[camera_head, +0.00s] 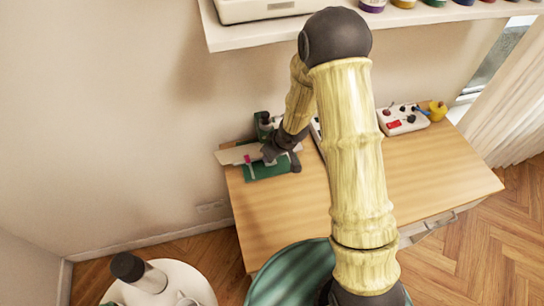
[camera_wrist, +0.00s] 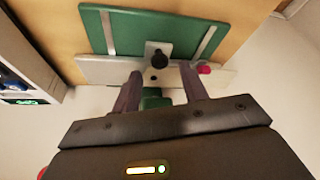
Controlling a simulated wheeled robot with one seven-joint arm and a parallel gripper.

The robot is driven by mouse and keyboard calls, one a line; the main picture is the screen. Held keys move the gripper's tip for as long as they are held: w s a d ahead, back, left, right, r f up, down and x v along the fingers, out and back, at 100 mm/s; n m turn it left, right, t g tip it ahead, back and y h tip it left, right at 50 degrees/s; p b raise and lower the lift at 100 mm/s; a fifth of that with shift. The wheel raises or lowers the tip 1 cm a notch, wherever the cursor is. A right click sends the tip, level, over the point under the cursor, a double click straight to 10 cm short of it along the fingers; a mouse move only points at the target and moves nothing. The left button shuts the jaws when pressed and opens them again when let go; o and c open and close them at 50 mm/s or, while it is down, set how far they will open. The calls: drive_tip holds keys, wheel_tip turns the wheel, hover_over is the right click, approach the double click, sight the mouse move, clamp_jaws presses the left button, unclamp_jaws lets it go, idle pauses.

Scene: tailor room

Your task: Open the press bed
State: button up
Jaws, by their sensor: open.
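The press stands at the back left of the wooden table. It has a green plate (camera_head: 268,171) and a pale grey plate (camera_head: 236,154). In the wrist view the green plate (camera_wrist: 130,33) carries two metal strips, and the pale plate (camera_wrist: 98,70) lies along its edge. A black knob (camera_wrist: 158,60) and a pink knob (camera_wrist: 204,70) show there. My gripper (camera_head: 283,150) is at the press and partly covers it. In the wrist view its fingers (camera_wrist: 160,82) are apart, close to the pale plate, with a green part between them. Contact cannot be told.
A white device (camera_head: 403,119) with red and black controls and a yellow item (camera_head: 437,110) stand at the table's back right. A shelf (camera_head: 260,33) hangs above. A white round stand (camera_head: 190,280) is at lower left. The table's (camera_head: 440,170) right part is clear.

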drive_tip(key=shift+x, duration=1.3)
